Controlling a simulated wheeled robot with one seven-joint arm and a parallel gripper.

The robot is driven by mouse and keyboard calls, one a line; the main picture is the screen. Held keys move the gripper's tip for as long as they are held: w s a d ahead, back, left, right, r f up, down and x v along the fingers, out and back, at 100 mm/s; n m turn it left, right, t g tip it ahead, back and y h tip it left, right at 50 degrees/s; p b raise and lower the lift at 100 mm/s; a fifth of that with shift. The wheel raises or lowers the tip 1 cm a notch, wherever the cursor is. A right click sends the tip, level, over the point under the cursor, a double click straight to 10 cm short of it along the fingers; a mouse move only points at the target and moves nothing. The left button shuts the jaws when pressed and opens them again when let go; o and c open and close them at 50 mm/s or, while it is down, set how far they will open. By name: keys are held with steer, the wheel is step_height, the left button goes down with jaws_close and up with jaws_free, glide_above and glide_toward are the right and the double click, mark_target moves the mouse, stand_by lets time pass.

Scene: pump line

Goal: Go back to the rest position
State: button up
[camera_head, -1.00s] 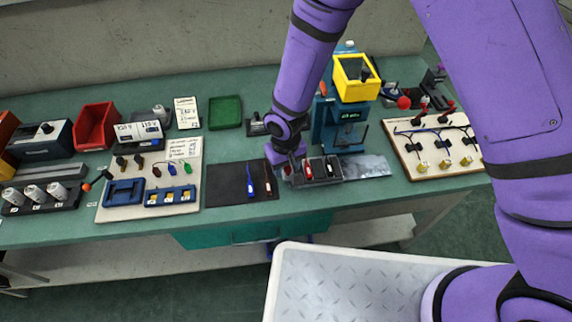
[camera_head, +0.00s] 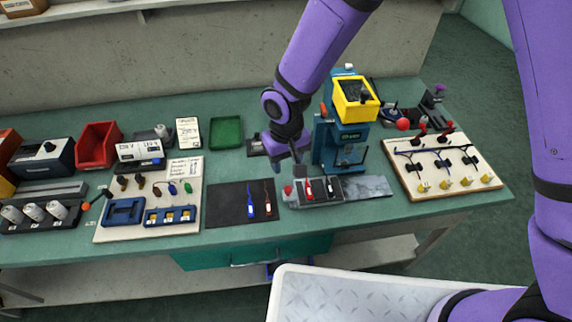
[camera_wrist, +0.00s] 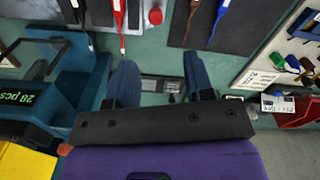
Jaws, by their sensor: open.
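My gripper (camera_head: 292,158) hangs above the bench, just behind the grey tray and left of the blue press. In the wrist view my gripper (camera_wrist: 160,74) has its two blue fingers spread apart, with nothing between them but bench and a small dark device beyond. The grey tray (camera_head: 320,202) holds a red item (camera_head: 308,189) and a dark item (camera_head: 330,188), and lies apart from the gripper.
The blue press (camera_head: 338,145) with a yellow top (camera_head: 354,97) stands close on the right. A black mat (camera_head: 228,205) holds a blue and a red tool. A pale board (camera_head: 440,168) with cables lies right. A green tray (camera_head: 226,132) lies behind left.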

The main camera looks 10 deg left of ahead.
stand_by(0.4)
steer(key=w+d+r+m+t, duration=0.2)
steer(key=d+r+m+t, duration=0.1)
steer(key=d+r, duration=1.95)
steer(key=s+d+r+m+t, duration=0.1)
steer(key=s+d+r+m, duration=0.1)
steer(key=s+d+r, duration=0.4)
steer(key=s+d+r+m+t, duration=0.1)
steer(key=s+d+r, duration=0.5)
steer(key=s, duration=0.5)
steer(key=shift+d+m, duration=0.4)
steer(key=shift+d, duration=0.85)
